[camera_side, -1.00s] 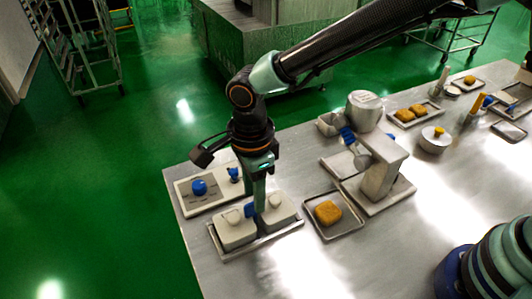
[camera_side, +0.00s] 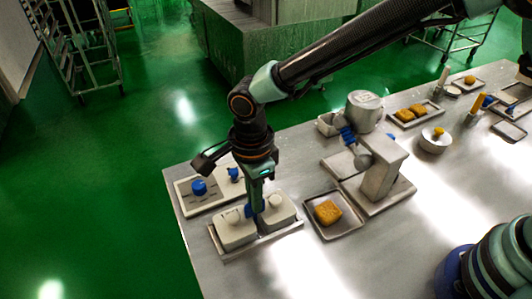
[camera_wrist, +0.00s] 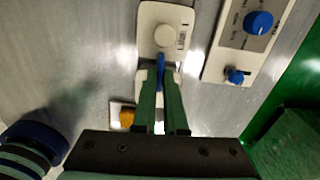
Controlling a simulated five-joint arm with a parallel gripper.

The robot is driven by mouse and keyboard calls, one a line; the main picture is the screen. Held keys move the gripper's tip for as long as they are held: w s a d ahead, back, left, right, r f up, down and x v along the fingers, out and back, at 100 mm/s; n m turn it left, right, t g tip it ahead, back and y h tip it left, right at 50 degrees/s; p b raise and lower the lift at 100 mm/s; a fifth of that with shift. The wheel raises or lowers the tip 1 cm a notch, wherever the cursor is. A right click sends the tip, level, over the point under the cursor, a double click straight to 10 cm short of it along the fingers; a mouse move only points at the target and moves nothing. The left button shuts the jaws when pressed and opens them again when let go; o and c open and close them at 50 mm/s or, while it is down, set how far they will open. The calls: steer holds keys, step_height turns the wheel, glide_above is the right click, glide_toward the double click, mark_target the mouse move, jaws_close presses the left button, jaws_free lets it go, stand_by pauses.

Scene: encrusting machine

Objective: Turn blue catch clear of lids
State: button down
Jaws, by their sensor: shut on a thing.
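Two pale lids with round knobs sit side by side in a metal tray, a left lid (camera_side: 236,231) and a right lid (camera_side: 281,209). A narrow blue catch (camera_side: 249,211) stands between them and is partly covered by my fingers. My gripper (camera_side: 257,206) points down and is shut on the blue catch. In the wrist view, the catch (camera_wrist: 161,64) shows at my fingertips (camera_wrist: 163,84), beside the edge of one lid (camera_wrist: 165,38). The other lid is mostly hidden behind my fingers. I cannot tell whether the catch still overlaps a lid.
A control panel (camera_side: 218,203) with two blue knobs lies just behind the lids. A tray (camera_side: 347,231) with an orange-brown piece stands to the right, then a pale machine (camera_side: 382,170) with a blue part. The table front is clear.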

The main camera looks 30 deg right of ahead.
steer(key=n, duration=0.8)
steer(key=shift+n, duration=0.3)
steer(key=n, duration=0.4)
steer(key=shift+n, duration=0.3)
steer(key=n, duration=0.4)
steer(key=shift+r+n, duration=0.1)
steer(key=shift+n, duration=0.2)
steer(key=c, duration=1)
jaws_free()
steer(key=shift+o, duration=0.2)
